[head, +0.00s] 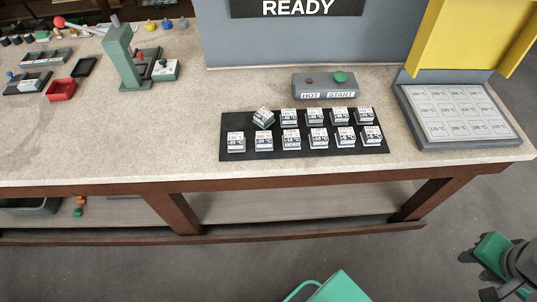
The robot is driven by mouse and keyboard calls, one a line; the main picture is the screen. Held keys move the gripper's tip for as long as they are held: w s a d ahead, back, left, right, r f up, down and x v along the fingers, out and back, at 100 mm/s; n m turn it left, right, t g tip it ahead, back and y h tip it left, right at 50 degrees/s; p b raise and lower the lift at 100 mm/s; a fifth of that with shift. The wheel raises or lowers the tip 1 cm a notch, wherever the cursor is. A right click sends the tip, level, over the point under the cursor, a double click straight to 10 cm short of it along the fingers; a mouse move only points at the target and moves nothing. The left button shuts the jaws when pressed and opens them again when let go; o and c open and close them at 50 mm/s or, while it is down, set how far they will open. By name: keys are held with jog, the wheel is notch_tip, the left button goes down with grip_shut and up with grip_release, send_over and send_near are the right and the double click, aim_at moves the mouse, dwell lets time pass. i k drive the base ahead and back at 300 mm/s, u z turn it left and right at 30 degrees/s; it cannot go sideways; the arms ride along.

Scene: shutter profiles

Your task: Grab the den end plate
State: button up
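Small white-and-grey labelled pieces stand in two rows on a black mat (300,157) on the bench. Their labels read as numbers and temperatures, and I cannot make out which piece, if any, is the den end plate. One piece (263,118) at the back left of the mat sits turned and tilted; the others, such as the front-left one (236,142), stand straight. A green and dark grey part of my arm, seemingly with my gripper (476,275), shows at the lower right, off the bench's front and far from the mat. Its finger opening cannot be made out.
A grey box (325,86) with HOT and START labels stands behind the mat. A press with a raised yellow cover (470,35) and labelled grid plate (455,110) is at right. A green stand (119,58) and red tray (60,90) are at left. The bench front is clear.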

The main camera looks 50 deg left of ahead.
aim_at(291, 139)
jog(key=k, duration=0.85)
jog(key=u, duration=2.25)
jog(key=i, duration=0.5)
jog(key=u, duration=0.05)
